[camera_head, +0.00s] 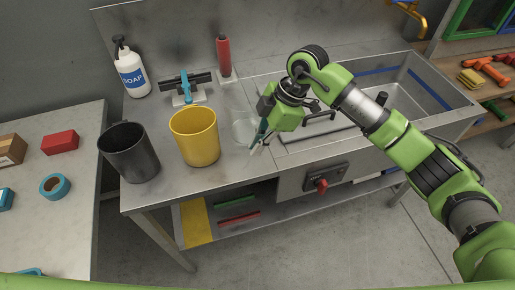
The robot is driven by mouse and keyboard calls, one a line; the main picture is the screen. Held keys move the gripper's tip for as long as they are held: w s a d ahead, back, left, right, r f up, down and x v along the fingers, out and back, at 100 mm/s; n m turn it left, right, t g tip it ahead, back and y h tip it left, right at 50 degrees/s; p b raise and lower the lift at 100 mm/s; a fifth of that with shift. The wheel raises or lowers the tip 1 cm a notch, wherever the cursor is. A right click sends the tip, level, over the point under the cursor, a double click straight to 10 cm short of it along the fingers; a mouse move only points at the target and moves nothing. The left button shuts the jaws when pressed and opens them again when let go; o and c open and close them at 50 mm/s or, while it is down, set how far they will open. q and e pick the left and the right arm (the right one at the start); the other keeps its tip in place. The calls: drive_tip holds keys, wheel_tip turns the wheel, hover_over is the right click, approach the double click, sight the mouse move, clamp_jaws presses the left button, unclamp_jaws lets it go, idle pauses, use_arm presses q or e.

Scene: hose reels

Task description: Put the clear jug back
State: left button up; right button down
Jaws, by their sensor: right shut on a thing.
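The clear jug (242,129) is at the right of the yellow jug (194,138) on the steel counter. It is see-through and faint, so I cannot tell whether its base touches the counter. My right gripper (260,138) is shut on the clear jug at its right side, with the fingers pointing down. The gripper and wrist hide part of that side. The black jug (129,153) stands left of the yellow one. My left gripper is not in view.
A soap bottle (130,70), a blue-handled squeegee (186,88) and a red bottle (224,57) stand along the back. The sink basin (420,88) lies right, behind my right arm. A side table (83,190) with a red block (60,142) and blue tape (55,187) is left.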

drive_tip(key=shift+w+f, duration=0.35)
wheel_tip(320, 180, down, 2)
drive_tip(key=shift+f+p, duration=0.15)
drive_tip(key=shift+p, duration=0.55)
drive_tip(key=shift+f, duration=0.35)
drive_tip(key=shift+f, duration=0.1)
drive_tip(key=c, duration=2.2)
unclamp_jaws()
